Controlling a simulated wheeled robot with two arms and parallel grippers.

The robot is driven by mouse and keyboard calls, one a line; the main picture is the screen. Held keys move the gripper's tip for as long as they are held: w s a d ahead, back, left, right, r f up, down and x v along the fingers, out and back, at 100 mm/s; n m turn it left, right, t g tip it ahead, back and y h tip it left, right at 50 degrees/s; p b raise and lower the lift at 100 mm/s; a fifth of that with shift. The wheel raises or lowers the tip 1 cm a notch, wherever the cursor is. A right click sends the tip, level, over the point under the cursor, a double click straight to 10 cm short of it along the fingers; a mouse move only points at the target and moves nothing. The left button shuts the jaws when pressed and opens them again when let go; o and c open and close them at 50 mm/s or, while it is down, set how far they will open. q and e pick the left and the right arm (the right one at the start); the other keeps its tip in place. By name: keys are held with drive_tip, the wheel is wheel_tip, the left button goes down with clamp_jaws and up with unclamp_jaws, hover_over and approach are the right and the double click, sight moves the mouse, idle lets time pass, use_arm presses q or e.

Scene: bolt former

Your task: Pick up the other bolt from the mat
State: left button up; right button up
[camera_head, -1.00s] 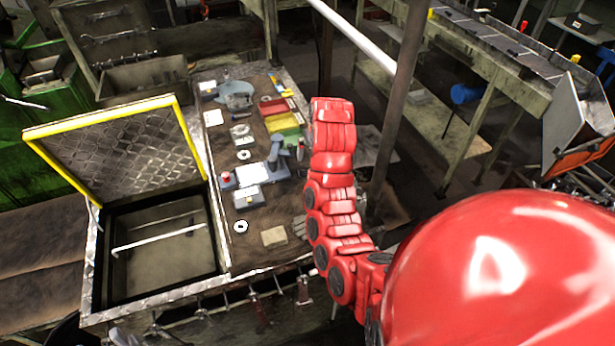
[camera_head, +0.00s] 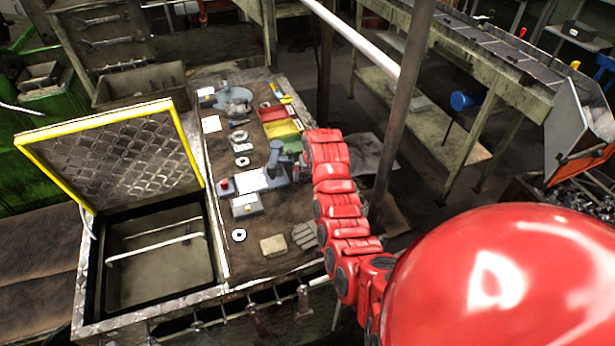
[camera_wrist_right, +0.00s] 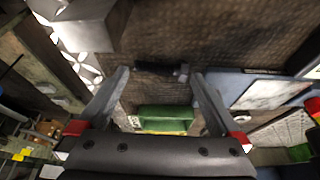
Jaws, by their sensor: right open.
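In the right wrist view a dark bolt (camera_wrist_right: 160,70) lies on the brown mat (camera_wrist_right: 225,30), its thicker end to the right. My right gripper (camera_wrist_right: 158,74) is open, with one fingertip near each end of the bolt. The picture does not show clearly whether the fingers touch the bolt or the mat. In the head view the mat (camera_head: 265,220) covers the bench top, and my red right arm reaches over its right side. The bolt cannot be made out there. My left gripper is not in view.
A grey device (camera_head: 276,165) stands mid-bench. An open hatch with a yellow-edged lid (camera_head: 110,155) is at left. A dark post (camera_head: 402,105) rises behind my arm.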

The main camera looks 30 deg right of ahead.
drive_tip(key=shift+w+f, duration=0.2)
drive_tip(key=shift+f, duration=0.1)
drive_tip(key=c, duration=1.2)
drive_tip(key=shift+s+r, duration=0.1)
